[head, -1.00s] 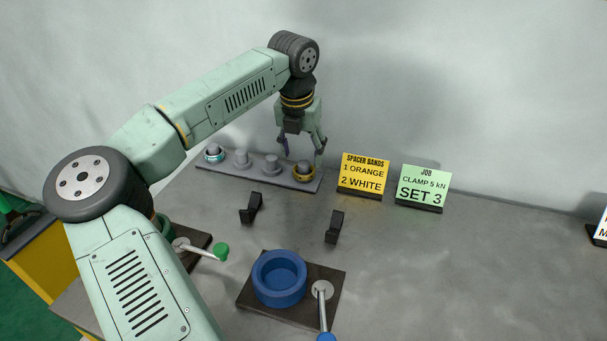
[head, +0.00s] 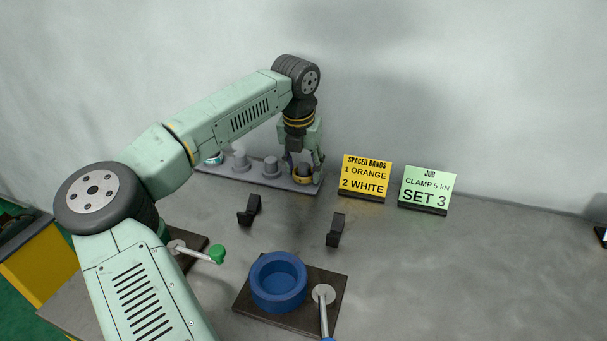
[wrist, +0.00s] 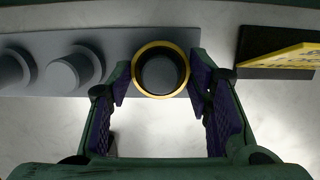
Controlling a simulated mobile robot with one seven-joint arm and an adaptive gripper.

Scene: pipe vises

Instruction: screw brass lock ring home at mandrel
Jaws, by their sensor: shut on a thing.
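The brass lock ring (head: 303,180) sits around the rightmost post of the grey peg strip at the back of the bench. In the wrist view the ring (wrist: 161,95) shows as a gold circle around a dark post top. My gripper (head: 304,170) is down over that post, with one purple-padded finger on each side of the ring. It is shut on the ring. In the wrist view the fingers (wrist: 161,78) flank it left and right. The mandrel cannot be told apart by any label in these frames.
More grey posts (head: 270,166) stand left of the ring, one with a teal-and-white band (head: 213,158). Yellow (head: 366,175) and green (head: 427,188) signs stand to the right. Black brackets (head: 336,230), a blue round vise (head: 279,283) and a green-knobbed lever (head: 217,254) are in front.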

